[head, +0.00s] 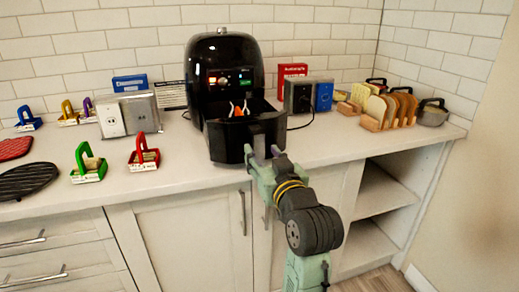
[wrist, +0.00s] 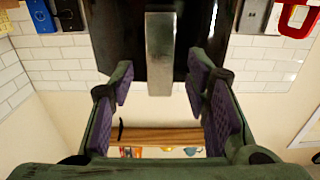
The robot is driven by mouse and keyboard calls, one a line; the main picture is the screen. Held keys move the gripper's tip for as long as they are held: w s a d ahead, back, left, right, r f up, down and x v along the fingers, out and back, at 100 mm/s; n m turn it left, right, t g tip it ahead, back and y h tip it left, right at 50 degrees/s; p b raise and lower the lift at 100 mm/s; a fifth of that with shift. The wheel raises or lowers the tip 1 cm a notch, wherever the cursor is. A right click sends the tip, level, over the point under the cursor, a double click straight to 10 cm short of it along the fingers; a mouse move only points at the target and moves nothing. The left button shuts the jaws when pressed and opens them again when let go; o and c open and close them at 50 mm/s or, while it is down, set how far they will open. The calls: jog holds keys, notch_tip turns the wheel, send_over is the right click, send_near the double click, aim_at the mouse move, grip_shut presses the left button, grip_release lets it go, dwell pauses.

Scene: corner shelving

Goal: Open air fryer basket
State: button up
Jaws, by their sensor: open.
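The black air fryer (head: 222,52) stands on the counter against the tiled back wall. Its basket (head: 232,140) is slid out toward me, and orange and white contents show in its open top. My gripper (head: 262,152) is at the front of the basket, by its handle. In the wrist view, the pale handle (wrist: 160,55) shows between my two open fingers (wrist: 160,88), with a gap on each side. The fingers have purple pads and do not close on the handle. The far side of the handle is hidden in the head view.
Left of the fryer are a metal outlet box (head: 128,113), a green-handled holder (head: 88,163) and a red-handled one (head: 143,153). Right are a dark box (head: 298,96), a blue box (head: 324,96) and a wooden rack (head: 388,122). Cabinet handles (head: 243,212) sit below.

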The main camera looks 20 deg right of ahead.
jog(key=s, duration=0.3)
jog(key=shift+s, duration=0.35)
